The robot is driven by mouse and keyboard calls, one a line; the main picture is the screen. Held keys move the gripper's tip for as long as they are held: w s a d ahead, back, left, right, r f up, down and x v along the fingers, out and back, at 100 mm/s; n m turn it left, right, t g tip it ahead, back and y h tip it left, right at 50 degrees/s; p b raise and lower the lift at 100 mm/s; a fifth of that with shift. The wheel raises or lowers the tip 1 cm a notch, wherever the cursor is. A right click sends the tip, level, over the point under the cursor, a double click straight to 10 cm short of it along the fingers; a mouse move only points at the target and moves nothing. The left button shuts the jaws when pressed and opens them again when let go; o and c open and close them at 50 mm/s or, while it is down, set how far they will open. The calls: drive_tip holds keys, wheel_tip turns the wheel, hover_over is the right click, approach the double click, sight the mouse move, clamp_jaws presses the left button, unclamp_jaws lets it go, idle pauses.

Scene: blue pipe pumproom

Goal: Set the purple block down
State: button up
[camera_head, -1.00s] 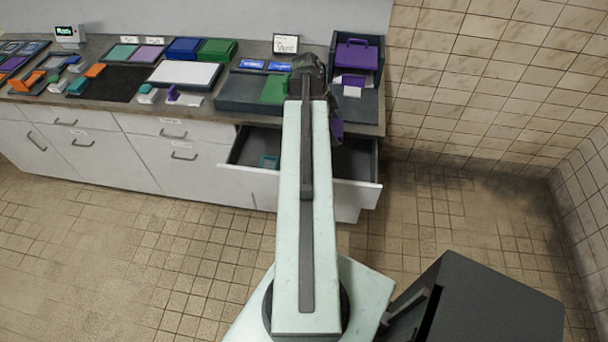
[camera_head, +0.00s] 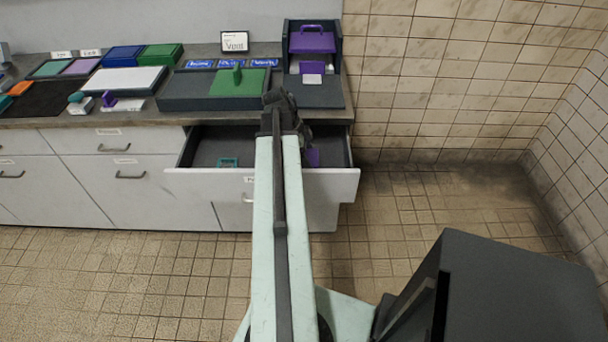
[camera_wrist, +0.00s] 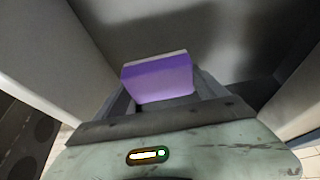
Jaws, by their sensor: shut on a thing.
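The purple block (camera_head: 312,157) shows just right of my arm in the head view, against the right part of the open drawer (camera_head: 205,150). In the wrist view the purple block (camera_wrist: 158,78) sits between the fingers of my gripper (camera_wrist: 165,98), with grey drawer walls around it. My gripper is shut on it. In the head view my gripper (camera_head: 305,138) is partly hidden by my arm. I cannot tell whether the block touches the drawer floor.
A teal piece (camera_head: 228,162) lies in the left part of the drawer. The counter above holds a green panel (camera_head: 237,83), a purple-handled case (camera_head: 312,42) in a dark stand, and a "Vent" sign (camera_head: 235,42). A dark box (camera_head: 500,290) stands at lower right.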

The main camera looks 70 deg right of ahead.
drive_tip(key=shift+f, duration=0.15)
wheel_tip(320, 180, down, 4)
drive_tip(key=b, duration=0.3)
drive_tip(key=shift+b, duration=0.35)
drive_tip(key=o, duration=1.2)
drive_tip(key=shift+o, duration=0.2)
drive_tip(key=shift+r+p, duration=0.5)
drive_tip(key=p+v, duration=1)
drive_tip(key=v, duration=0.1)
drive_tip(key=shift+w+r+p, duration=0.2)
drive_tip(key=shift+w+p, duration=0.05)
drive_tip(key=shift+p, duration=0.05)
drive_tip(key=shift+a, duration=0.1)
